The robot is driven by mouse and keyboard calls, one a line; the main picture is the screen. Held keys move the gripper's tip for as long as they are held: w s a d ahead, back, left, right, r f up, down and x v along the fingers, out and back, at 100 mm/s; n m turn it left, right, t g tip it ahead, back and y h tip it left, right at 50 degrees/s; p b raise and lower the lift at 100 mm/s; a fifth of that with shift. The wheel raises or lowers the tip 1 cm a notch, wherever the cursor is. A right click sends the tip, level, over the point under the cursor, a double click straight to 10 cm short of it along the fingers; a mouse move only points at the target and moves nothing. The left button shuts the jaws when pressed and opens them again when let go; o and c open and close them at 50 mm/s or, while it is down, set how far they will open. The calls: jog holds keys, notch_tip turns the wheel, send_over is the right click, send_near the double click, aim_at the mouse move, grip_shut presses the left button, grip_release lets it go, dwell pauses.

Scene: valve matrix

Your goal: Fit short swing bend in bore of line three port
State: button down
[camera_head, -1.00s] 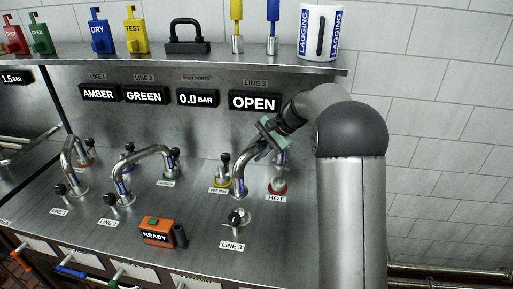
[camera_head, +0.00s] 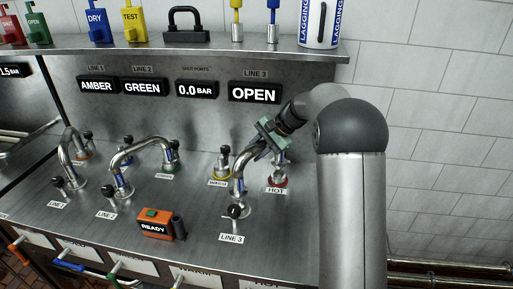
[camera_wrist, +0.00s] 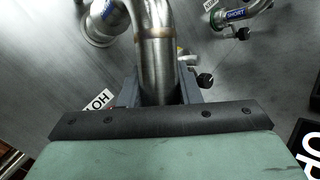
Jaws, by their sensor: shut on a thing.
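In the wrist view, the bend (camera_wrist: 157,55) passes between the fingers of my gripper (camera_wrist: 158,90). The bend's lower end is at the line three port (camera_head: 238,211), behind its black-knobbed clamp. I cannot tell whether it is in the bore or just above it. The bend's other end is hidden by my gripper, near the HOT port (camera_head: 277,183).
The WARM port (camera_head: 220,173) stands just left of the bend. Another pipe bend (camera_head: 140,143) arches over line two. An orange READY box (camera_head: 155,224) sits front left on the bench.

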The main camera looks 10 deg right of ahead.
jog(key=shift+f+b, duration=0.5)
jog(key=shift+f, duration=0.55)
jog(key=shift+f+b, duration=0.9)
jog(key=shift+f, duration=0.75)
dwell(0.9)
jog(key=c, duration=1)
grip_release()
jog(key=shift+o, duration=0.2)
jog(key=v, duration=1.7)
jog(key=shift+d+r+b, duration=0.15)
jog(key=shift+d+b, duration=0.05)
jog(key=shift+b, duration=0.2)
